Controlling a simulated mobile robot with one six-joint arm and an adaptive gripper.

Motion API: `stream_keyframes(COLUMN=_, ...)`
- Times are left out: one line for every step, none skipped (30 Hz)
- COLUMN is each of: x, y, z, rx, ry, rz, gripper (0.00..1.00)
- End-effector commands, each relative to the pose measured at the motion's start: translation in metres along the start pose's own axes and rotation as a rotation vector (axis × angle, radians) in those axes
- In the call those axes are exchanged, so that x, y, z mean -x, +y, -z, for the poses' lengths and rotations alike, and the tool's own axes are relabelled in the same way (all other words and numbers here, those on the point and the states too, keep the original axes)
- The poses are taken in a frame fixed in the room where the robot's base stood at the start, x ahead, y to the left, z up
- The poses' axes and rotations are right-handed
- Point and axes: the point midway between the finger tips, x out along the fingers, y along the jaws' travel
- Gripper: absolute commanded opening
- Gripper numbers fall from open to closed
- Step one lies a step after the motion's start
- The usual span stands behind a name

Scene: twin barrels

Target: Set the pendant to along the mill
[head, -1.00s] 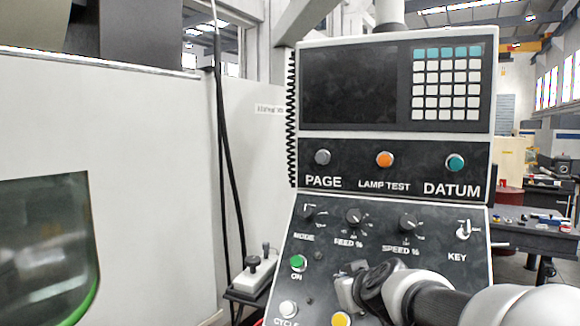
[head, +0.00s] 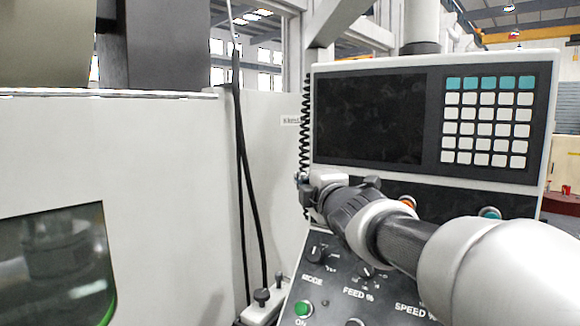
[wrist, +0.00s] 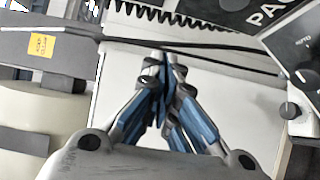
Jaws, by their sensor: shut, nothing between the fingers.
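The pendant (head: 548,185) is a pale-framed control panel with a dark screen (head: 370,118), a keypad and rows of knobs, hanging from a post (head: 420,25). Its left part also shows at the upper right of the wrist view (wrist: 290,45). My gripper (head: 309,192) is at the panel's left edge, by the coiled cord, and my arm crosses in front of the button row. In the wrist view my gripper (wrist: 166,68) has its fingers together and empty; I cannot tell whether it touches the panel. The mill (head: 165,165) is the large pale enclosure on the left, with a window.
A coiled black cord (head: 306,120) runs down the panel's left side. Black cables (head: 243,190) hang against the enclosure. A small box with dark knobs (head: 262,298) sits low between enclosure and panel. Beyond the panel on the right is the workshop.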

Motion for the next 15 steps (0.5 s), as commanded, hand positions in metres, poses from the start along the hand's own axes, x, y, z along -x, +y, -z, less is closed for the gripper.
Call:
stream_keyframes(x=-0.011, y=-0.002, z=0.0, rx=-0.001, ry=0.001, rz=0.003, gripper=0.0)
stream_keyframes(x=-0.017, y=-0.001, z=0.0, rx=-0.003, ry=0.001, rz=0.004, gripper=0.0)
stream_keyframes(x=-0.025, y=-0.001, z=0.0, rx=-0.003, ry=0.001, rz=0.005, gripper=0.0)
stream_keyframes(x=-0.032, y=-0.001, z=0.001, rx=-0.002, ry=0.001, rz=0.004, gripper=0.0)
stream_keyframes(x=-0.039, y=-0.001, z=0.001, rx=-0.002, ry=0.001, rz=0.005, gripper=0.0)
stream_keyframes(x=-0.048, y=-0.001, z=0.001, rx=-0.003, ry=0.001, rz=0.005, gripper=0.0)
stream_keyframes(x=-0.054, y=0.0, z=0.001, rx=-0.004, ry=0.001, rz=0.004, gripper=0.0)
stream_keyframes(x=-0.061, y=-0.001, z=0.001, rx=-0.004, ry=0.001, rz=0.004, gripper=0.0)
stream_keyframes(x=-0.069, y=0.0, z=0.0, rx=-0.003, ry=0.0, rz=0.004, gripper=0.0)
stream_keyframes(x=-0.075, y=0.0, z=0.0, rx=-0.003, ry=0.001, rz=0.004, gripper=0.0)
stream_keyframes(x=-0.082, y=0.0, z=0.0, rx=-0.002, ry=0.001, rz=0.003, gripper=0.0)
stream_keyframes(x=-0.088, y=0.001, z=-0.003, rx=-0.002, ry=-0.002, rz=0.004, gripper=0.0)
stream_keyframes(x=-0.09, y=0.002, z=-0.008, rx=-0.003, ry=-0.004, rz=0.004, gripper=0.0)
stream_keyframes(x=-0.093, y=0.002, z=-0.011, rx=-0.003, ry=-0.004, rz=0.004, gripper=0.0)
stream_keyframes(x=-0.096, y=0.003, z=-0.015, rx=-0.002, ry=-0.003, rz=0.003, gripper=0.0)
